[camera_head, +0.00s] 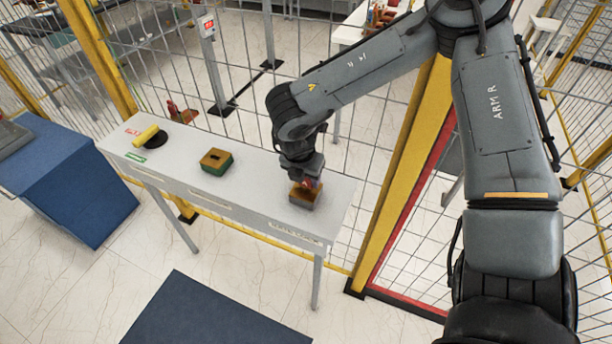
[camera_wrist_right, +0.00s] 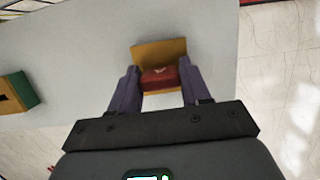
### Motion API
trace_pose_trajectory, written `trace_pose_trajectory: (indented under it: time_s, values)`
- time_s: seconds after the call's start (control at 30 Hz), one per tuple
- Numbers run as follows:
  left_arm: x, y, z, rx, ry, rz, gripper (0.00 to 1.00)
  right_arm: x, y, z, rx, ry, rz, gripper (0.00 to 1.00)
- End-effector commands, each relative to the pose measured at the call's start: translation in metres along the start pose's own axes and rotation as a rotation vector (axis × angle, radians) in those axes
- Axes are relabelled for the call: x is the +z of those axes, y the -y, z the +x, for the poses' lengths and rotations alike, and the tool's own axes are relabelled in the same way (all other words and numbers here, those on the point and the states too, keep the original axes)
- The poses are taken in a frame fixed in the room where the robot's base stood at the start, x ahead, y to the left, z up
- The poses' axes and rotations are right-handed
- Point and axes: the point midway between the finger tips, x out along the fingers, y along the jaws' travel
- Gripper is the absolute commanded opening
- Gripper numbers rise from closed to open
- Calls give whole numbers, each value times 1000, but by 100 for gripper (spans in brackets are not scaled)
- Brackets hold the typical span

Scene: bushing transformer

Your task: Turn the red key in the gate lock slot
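The red key (camera_wrist_right: 160,77) stands in the top of a lock block with a yellow-brown top (camera_wrist_right: 160,50), near the right end of the grey table. In the head view this block (camera_head: 303,197) sits under my right gripper (camera_head: 305,180), and only a little red shows there. My right gripper also shows in the wrist view (camera_wrist_right: 158,82). It points down, with one finger on each side of the key's head and no clear gap between them and it. The slot under the key is hidden. My left gripper is not in view.
A second block (camera_head: 216,161) with a green side and a dark slot stands mid-table. A yellow cylinder on a black base (camera_head: 150,136) is at the table's (camera_head: 255,190) left end. A wire fence with yellow posts (camera_head: 405,165) runs behind and right. Free tabletop lies between the blocks.

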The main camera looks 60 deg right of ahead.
Motion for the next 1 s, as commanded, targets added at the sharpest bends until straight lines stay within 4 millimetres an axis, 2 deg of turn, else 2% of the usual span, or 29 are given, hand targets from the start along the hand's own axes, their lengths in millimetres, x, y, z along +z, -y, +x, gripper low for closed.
trace_pose_trajectory:
  time_s: [0.03, 0.13, 0.17, 0.37, 1.0]
  values:
    - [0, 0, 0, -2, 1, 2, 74, 0, 0, 0, 0, 0, 0, 30]
    - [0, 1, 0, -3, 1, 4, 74, 0, 0, 0, 0, 0, 0, 15]
    - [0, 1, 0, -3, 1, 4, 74, 0, 0, 0, 0, 0, 0, 13]
    - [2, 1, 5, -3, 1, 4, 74, 0, 0, 2, -10, 1, 38, 13]
    - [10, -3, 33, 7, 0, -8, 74, 0, 0, 2, -126, 0, 455, 12]
